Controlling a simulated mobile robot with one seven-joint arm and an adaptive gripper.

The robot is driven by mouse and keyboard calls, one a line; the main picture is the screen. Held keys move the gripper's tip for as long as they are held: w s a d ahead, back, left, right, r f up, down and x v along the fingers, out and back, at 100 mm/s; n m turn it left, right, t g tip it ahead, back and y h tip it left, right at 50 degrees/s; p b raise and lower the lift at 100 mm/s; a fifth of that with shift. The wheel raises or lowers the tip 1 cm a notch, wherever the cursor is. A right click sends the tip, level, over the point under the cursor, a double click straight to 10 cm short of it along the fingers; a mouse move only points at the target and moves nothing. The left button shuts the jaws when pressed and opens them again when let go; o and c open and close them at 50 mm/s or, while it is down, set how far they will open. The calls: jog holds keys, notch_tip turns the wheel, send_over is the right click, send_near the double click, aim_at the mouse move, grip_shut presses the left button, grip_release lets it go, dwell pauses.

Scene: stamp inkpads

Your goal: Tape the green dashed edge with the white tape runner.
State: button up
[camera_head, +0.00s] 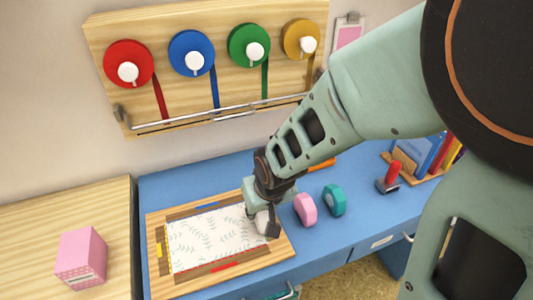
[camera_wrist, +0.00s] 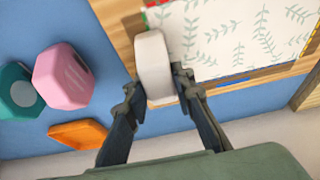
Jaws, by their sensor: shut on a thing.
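My gripper (camera_head: 265,205) is shut on the white tape runner (camera_head: 262,224), at the right edge of the leaf-patterned sheet (camera_head: 205,243). In the wrist view, the two fingers of my gripper (camera_wrist: 158,88) pinch the white tape runner (camera_wrist: 152,55), which overlaps the edge of the sheet (camera_wrist: 235,35). A small green mark (camera_wrist: 144,17) shows beside the runner's far end. The rest of the green dashed edge is hidden by the runner and gripper. I cannot tell whether the runner touches the sheet.
The sheet lies on a wooden board (camera_head: 160,290) with coloured edge strips. A pink runner (camera_head: 305,209) and a teal runner (camera_head: 333,200) stand to the right. An orange item (camera_wrist: 78,133) lies nearby. A red-handled stamp (camera_head: 389,177) and books (camera_head: 430,152) are farther right.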

jog(key=shift+s+d, duration=0.35)
jog(key=shift+s, duration=0.35)
jog(key=shift+s+d, duration=0.3)
jog(key=shift+s, duration=0.35)
jog(key=shift+s+d, duration=0.35)
jog(key=shift+s, duration=0.35)
jog(key=shift+s+f+b, duration=0.15)
jog(key=shift+s+b, duration=0.05)
jog(key=shift+b, duration=0.35)
grip_shut()
jog(key=shift+s+d+b, duration=0.45)
jog(key=shift+s+b, duration=0.35)
jog(key=shift+b, duration=0.25)
jog(key=shift+r, duration=0.25)
notch_tip(320, 180, up, 7)
jog(key=p, duration=0.6)
jog(key=shift+w, duration=0.15)
jog(key=shift+a, duration=0.1)
